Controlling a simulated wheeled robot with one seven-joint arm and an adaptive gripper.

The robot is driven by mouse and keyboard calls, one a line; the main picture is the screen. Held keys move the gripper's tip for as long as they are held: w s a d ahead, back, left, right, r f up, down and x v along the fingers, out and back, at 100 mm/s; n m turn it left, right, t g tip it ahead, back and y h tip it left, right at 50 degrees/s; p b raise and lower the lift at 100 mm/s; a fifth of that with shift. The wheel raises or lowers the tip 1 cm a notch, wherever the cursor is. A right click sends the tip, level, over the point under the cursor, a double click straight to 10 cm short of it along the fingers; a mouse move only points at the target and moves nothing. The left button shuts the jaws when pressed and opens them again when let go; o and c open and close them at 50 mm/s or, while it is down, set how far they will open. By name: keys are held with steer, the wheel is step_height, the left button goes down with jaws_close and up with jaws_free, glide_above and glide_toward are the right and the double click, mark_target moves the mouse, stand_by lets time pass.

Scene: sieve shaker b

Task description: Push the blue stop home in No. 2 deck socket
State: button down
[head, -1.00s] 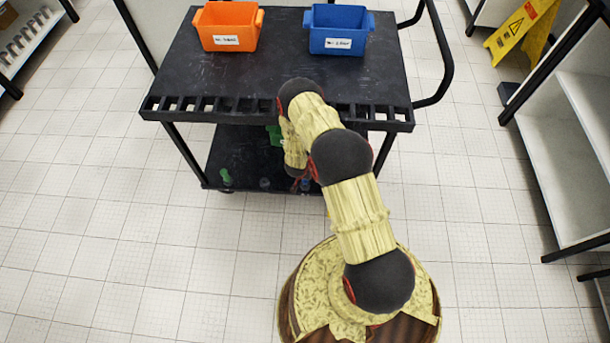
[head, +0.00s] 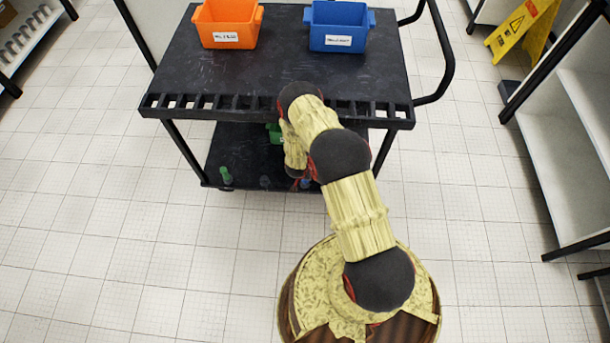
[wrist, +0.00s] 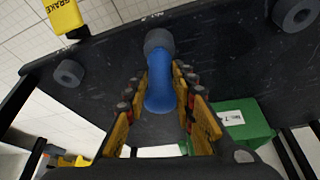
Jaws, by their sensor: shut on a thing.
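My gripper (wrist: 161,82) is shut on the blue stop (wrist: 160,93), one finger on each side of it. The far end of the stop meets a grey round socket (wrist: 158,38) on the dark deck in the wrist view. How deep it sits in the socket cannot be seen. In the head view a bit of the blue stop (head: 305,183) shows at the front edge of the cart's lower deck (head: 245,155), and my arm hides most of the gripper.
More grey sockets stand at left (wrist: 68,73) and right (wrist: 295,13) in the wrist view. A green bin (wrist: 245,123) is near the fingers. A green stop (head: 226,176) stands at the lower deck's left. Orange (head: 228,20) and blue (head: 338,22) bins stand on top.

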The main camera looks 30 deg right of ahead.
steer(key=shift+f, duration=0.55)
steer(key=c, duration=1.4)
jaws_free()
steer(key=shift+r, duration=0.15)
steer(key=v, duration=1.1)
steer(key=shift+s+a+r, duration=0.15)
steer(key=shift+s+r, duration=0.05)
steer(key=shift+r, duration=0.1)
